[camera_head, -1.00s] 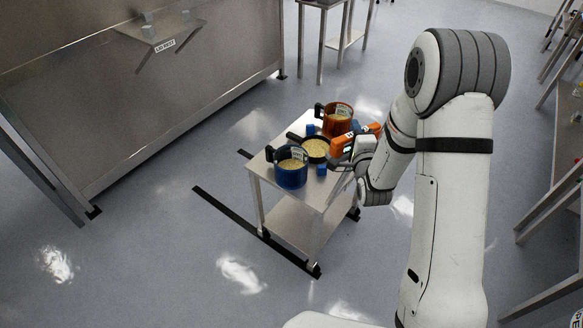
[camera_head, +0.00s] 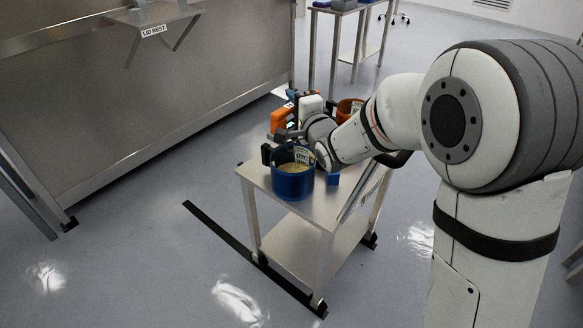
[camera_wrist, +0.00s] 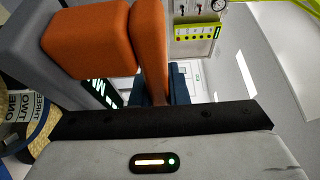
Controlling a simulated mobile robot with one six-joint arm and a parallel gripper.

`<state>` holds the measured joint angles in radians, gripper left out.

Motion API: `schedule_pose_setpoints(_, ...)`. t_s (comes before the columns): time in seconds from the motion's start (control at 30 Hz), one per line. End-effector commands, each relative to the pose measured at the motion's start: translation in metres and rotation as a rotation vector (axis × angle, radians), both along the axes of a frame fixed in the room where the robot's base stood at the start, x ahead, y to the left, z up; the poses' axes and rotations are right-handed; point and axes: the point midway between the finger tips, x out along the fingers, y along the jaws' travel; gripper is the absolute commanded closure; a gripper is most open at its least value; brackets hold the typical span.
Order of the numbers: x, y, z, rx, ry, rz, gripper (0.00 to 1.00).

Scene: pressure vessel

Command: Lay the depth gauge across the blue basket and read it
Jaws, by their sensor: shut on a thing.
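The blue basket (camera_head: 293,182) stands at the near left of the trolley top, with pale grains and a label card inside and a black handle at its left. My gripper (camera_head: 296,124) is shut on the depth gauge (camera_head: 281,119), an orange block device. It holds it just behind the basket in the head view; the height above the trolley is unclear. In the wrist view the gauge (camera_wrist: 90,40) fills the upper left, with a dark display partly showing "MM". The reading is not visible. Grains and a label show at the lower left there.
The steel trolley top (camera_head: 325,207) is bare at its front right. A small blue block (camera_head: 333,179) lies right of the basket. A steel wall unit with a "LID REST" shelf (camera_head: 153,14) stands at the left.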

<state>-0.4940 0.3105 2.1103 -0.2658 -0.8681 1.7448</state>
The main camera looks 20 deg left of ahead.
Motion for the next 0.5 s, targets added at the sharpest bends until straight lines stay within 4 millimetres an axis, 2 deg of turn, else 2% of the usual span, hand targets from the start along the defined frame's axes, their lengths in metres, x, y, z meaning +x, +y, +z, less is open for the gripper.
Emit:
schedule_pose_setpoints(0.17,-0.006,0.01,-0.009,0.001,-0.001,0.021,1.0)
schedule_pose_setpoints(0.4,-0.01,0.015,-0.052,0.0,0.004,0.031,1.0)
schedule_pose_setpoints(0.5,-0.011,0.017,-0.062,0.0,0.0,0.034,1.0)
